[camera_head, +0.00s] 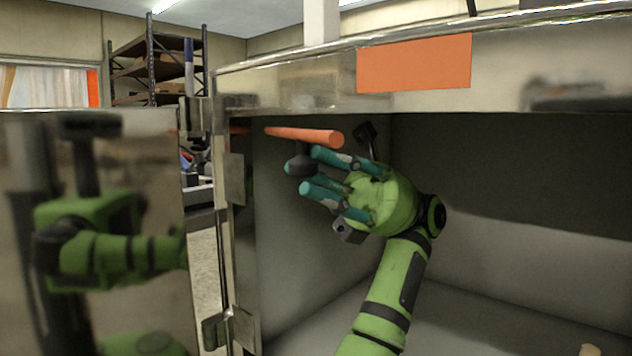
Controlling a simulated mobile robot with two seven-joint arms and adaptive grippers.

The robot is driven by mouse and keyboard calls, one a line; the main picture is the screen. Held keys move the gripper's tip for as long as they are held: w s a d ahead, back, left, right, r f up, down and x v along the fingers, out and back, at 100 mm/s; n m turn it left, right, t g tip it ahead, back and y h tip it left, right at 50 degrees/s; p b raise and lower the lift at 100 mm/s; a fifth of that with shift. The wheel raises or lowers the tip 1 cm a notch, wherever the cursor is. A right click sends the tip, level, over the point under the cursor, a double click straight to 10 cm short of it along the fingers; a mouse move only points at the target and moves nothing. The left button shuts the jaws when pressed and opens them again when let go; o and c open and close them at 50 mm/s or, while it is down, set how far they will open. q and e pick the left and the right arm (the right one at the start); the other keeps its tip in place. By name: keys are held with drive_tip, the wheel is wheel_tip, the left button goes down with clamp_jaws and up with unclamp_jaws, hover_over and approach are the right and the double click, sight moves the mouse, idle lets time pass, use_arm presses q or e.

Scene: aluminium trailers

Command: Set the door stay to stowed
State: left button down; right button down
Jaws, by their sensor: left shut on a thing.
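The door stay (305,135) shows as an orange rod near the upper left corner of the trailer opening, running from the left frame to the right. My right gripper is not in view.
The shiny metal door (140,160) stands open at the left and mirrors my green arm. The metal door frame (236,220) with its hinges is close to the left of my gripper. An orange plate (414,63) is above the opening. The grey interior is mostly empty.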

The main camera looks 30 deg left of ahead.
use_arm(q)
drive_tip(key=shift+f, duration=0.15)
drive_tip(key=c, duration=1)
unclamp_jaws()
drive_tip(key=shift+d, duration=0.1)
